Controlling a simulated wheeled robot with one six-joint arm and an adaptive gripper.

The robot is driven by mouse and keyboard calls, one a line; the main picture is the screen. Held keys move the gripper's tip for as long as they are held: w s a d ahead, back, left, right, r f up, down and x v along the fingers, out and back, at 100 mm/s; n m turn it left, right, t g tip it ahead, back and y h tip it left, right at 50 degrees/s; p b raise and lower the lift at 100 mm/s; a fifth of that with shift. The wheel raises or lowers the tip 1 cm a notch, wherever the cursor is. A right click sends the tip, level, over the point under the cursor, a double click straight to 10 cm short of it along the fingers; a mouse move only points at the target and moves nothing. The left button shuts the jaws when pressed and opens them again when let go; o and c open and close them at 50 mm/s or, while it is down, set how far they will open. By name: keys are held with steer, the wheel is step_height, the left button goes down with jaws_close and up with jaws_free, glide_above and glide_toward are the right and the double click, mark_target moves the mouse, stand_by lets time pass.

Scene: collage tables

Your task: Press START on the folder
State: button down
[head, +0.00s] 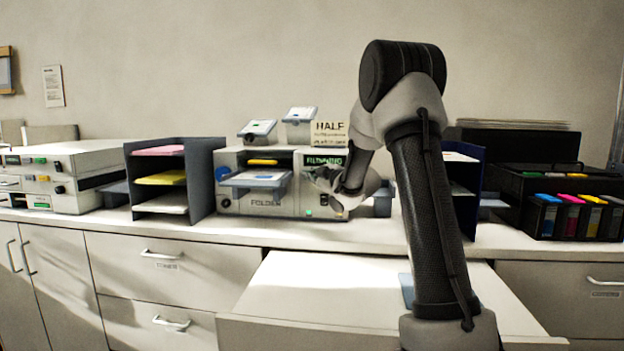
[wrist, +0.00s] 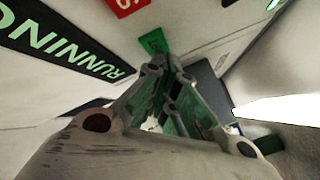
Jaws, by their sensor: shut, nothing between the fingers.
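A green patch, likely the START button (wrist: 153,41), lies just beyond my fingertips. A red label (wrist: 127,5) is partly cut off at the top. My gripper (head: 330,183) is at the folder's right front, fingers together and empty. In the wrist view my gripper (wrist: 163,68) points at the green patch; I cannot tell whether it touches.
A dark paper rack (head: 203,180) stands left of the folder, with another grey machine (head: 75,165) farther left. A black unit with colored cartridges (head: 570,215) stands at the right. A pale lower surface (head: 330,285) juts out in front of the counter.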

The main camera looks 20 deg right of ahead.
steer(key=shift+s+a, duration=0.5)
steer(key=shift+s, duration=0.25)
steer(key=s+a, duration=0.1)
steer(key=s, duration=0.1)
steer(key=s+a, duration=0.1)
steer(key=s, duration=0.1)
steer(key=shift+s+a, duration=0.1)
steer(key=shift+a, duration=0.25)
stand_by(0.7)
steer(key=s+d+r+m+g+h, duration=0.15)
steer(key=s+m+g+h, duration=0.35)
steer(key=s, duration=0.9)
steer(key=s+a+f+m+g, duration=0.1)
steer(key=s+f+m+g, duration=0.1)
steer(key=s, duration=0.8)
steer(key=s+a+f+m+g+y, duration=0.1)
steer(key=s+a+f+m+g, duration=0.1)
steer(key=s, duration=0.8)
steer(key=s+a+f+m+g, duration=0.2)
steer(key=s+f+m+g, duration=0.1)
steer(key=s, duration=0.7)
steer(key=shift+s+g, duration=0.2)
steer(key=shift+g, duration=0.1)
